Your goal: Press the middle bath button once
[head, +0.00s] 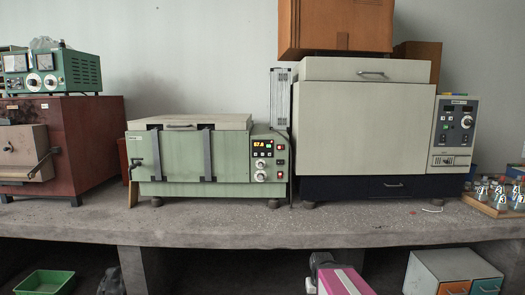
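The bath is a pale green box (222,156) with a cream lid (190,121) and two dark straps, standing on the bench left of centre. Its control panel (269,157) is at the right of its front. The panel has a lit display (260,144) reading about 57.6, with small coloured buttons around it and two round knobs (261,164) below. The buttons are too small to tell which is the middle one or whether any is pressed. The lid is shut. My gripper's fingers do not show in the head view.
A large cream oven (363,127) stands close right of the bath; a dark red furnace (88,140) stands to the left. Bottles (502,192) sit at the far right. The concrete bench's front strip (235,220) is mostly clear. A magenta-and-grey shape (342,279) shows below the bench edge.

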